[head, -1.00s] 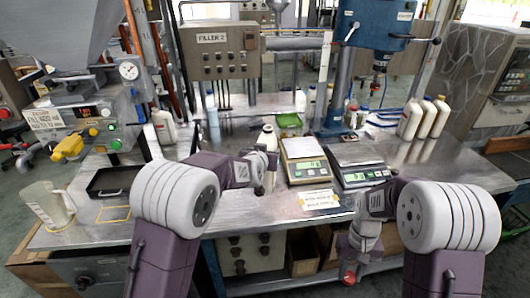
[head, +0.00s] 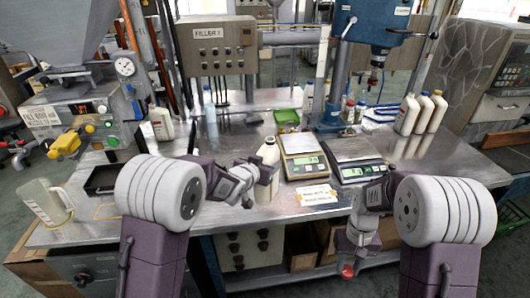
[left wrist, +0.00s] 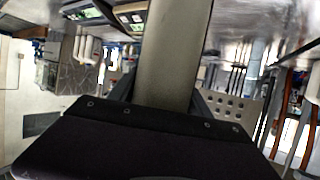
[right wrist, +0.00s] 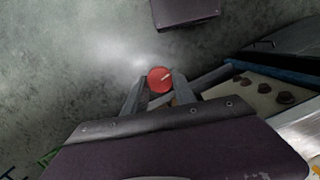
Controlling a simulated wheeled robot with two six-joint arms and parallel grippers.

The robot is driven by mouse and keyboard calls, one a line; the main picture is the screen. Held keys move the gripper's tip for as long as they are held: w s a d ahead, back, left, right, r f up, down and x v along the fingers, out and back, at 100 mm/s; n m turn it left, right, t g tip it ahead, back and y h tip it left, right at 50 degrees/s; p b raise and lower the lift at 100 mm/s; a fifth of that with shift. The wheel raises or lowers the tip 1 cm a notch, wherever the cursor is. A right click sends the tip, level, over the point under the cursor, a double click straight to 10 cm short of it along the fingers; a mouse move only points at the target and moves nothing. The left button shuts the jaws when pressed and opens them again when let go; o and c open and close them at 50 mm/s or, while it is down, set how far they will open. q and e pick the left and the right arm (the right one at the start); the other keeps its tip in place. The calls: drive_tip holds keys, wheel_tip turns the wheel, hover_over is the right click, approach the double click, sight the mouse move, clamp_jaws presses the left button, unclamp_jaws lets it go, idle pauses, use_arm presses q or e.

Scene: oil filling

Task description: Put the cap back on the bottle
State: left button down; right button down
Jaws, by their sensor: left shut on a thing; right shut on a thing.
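The bottle (head: 268,152) is cream-white and stands roughly upright above the near part of the steel bench, left of the scales. My left gripper (head: 266,174) is shut around its body. In the left wrist view the bottle (left wrist: 174,50) fills the space between the fingers; its mouth is not visible there. The red cap (right wrist: 160,79) is pinched between the fingertips of my right gripper (right wrist: 158,84). In the head view the cap (head: 347,271) hangs low in front of the bench edge, below and right of the bottle, well apart from it.
Two scales (head: 304,163) stand right of the bottle, with a paper label (head: 317,195) in front. A black tray (head: 101,180) and clear jug (head: 46,203) are at left. White bottles (head: 408,115) stand at back right. An open shelf with boxes (head: 302,251) lies under the bench.

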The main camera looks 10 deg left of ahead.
use_arm(q)
drive_tip(key=s+d+f+m+g+h, duration=0.3)
drive_tip(key=s+f+m+h, duration=0.2)
drive_tip(key=s+f, duration=0.2)
drive_tip(key=shift+s+d+h, duration=0.15)
drive_tip(key=shift+s+h, duration=0.15)
drive_tip(key=shift+s, duration=0.45)
